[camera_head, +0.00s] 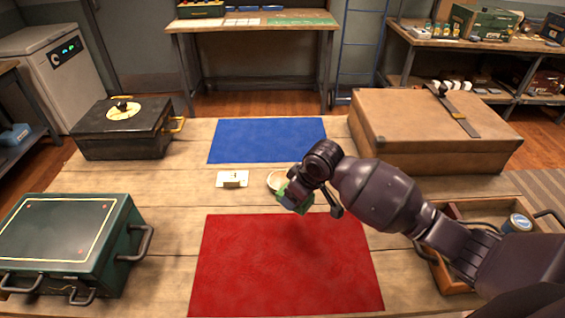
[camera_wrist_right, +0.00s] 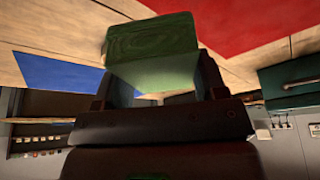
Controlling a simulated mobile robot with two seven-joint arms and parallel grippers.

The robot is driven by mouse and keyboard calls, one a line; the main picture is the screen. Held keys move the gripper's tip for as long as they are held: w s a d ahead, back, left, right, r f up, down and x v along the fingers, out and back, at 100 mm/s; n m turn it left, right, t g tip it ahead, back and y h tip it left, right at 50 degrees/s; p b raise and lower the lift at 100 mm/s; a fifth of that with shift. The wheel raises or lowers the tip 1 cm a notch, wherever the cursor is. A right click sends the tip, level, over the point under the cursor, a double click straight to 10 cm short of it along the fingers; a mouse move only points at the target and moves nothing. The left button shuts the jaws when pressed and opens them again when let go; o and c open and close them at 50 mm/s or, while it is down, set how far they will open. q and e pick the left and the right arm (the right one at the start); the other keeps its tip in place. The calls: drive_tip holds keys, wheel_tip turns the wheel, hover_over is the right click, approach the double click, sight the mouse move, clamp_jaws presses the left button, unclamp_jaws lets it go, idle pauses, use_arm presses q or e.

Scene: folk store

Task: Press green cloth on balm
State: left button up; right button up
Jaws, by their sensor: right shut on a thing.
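My right gripper (camera_head: 305,188) is shut on the green cloth (camera_head: 292,197), which looks like a folded block. The gripper hangs over the table between the blue and red mats. In the right wrist view the green cloth (camera_wrist_right: 150,38) sticks out beyond the fingers. A small round pale dish (camera_head: 276,178), possibly the balm, lies just behind the gripper and is partly hidden by it. I cannot tell whether the cloth touches the dish. My left gripper is not in view.
A small pale block with a label (camera_head: 232,178) lies left of the dish. A blue mat (camera_head: 267,138) is behind, a red mat (camera_head: 285,275) in front. Cases stand left: black (camera_head: 120,135), green (camera_head: 70,235). A brown case (camera_head: 430,125) and wooden tray (camera_head: 448,280) are right.

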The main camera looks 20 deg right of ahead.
sight(278, 180)
drive_tip(key=w+n+b, duration=0.2)
drive_tip(key=w, duration=0.2)
drive_tip(key=w+n+g+y+b, duration=0.1)
drive_tip(key=w+n, duration=0.1)
drive_tip(key=w, duration=0.2)
drive_tip(key=w+r+n+g+b, duration=0.1)
drive_tip(key=w+n+b, duration=0.1)
drive_tip(key=w+n, duration=0.1)
drive_tip(key=shift+w+d+r+y+b, duration=0.1)
drive_tip(key=shift+w+d+y+b, duration=0.1)
drive_tip(key=shift+w, duration=0.2)
drive_tip(key=shift+w+d+y+b, duration=0.1)
drive_tip(key=shift+w+b, duration=0.05)
drive_tip(key=shift+w, duration=0.25)
drive_tip(key=shift+w+r, duration=0.1)
drive_tip(key=shift+w, duration=0.25)
drive_tip(key=shift+f+b, duration=0.3)
drive_tip(key=shift+b, duration=0.1)
drive_tip(key=shift+f+b, duration=0.95)
drive_tip(key=shift+f, duration=1.35)
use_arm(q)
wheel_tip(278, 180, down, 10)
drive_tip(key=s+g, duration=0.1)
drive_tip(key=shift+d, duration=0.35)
use_arm(e)
drive_tip(key=shift+f, duration=0.15)
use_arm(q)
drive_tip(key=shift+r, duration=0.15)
